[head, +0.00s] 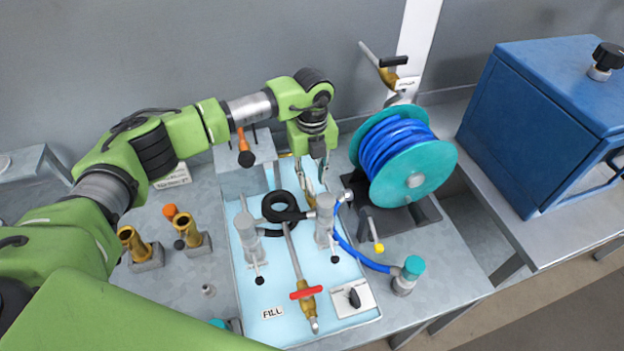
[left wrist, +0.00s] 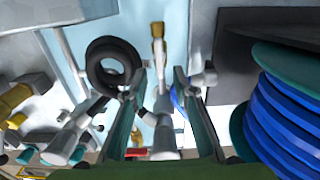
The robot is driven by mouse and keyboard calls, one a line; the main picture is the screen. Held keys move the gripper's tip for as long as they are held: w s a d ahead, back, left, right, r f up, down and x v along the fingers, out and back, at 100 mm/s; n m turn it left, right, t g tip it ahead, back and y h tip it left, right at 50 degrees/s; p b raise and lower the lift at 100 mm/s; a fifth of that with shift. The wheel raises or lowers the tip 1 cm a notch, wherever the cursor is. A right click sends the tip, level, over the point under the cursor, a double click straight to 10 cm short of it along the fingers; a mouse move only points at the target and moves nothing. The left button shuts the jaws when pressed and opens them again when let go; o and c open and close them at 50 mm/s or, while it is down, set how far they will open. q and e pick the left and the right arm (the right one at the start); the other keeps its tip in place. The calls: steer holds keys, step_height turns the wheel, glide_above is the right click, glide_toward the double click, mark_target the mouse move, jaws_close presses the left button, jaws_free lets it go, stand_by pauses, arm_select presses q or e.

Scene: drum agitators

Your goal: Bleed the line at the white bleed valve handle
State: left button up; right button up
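The gripper points down over the back of the light blue tray (head: 270,328). In the left wrist view the gripper (left wrist: 160,74) has its fingers apart with nothing clearly held. I cannot tell whether a finger touches the valve. My right gripper is not in view.
A hose reel (head: 415,168) with blue hose stands close right of the gripper. Grey posts (head: 248,238), a black ring (head: 281,207) and a red-handled brass valve (head: 306,294) are on the tray. Brass fittings (head: 133,243) stand left. A blue cabinet (head: 540,120) is far right.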

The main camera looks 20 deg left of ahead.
mark_target(312, 188)
arm_select(q)
step_height(312, 188, down, 2)
steer(key=shift+f+p, duration=0.25)
steer(key=shift+p, duration=0.05)
steer(key=shift+f, duration=0.6)
jaws_close()
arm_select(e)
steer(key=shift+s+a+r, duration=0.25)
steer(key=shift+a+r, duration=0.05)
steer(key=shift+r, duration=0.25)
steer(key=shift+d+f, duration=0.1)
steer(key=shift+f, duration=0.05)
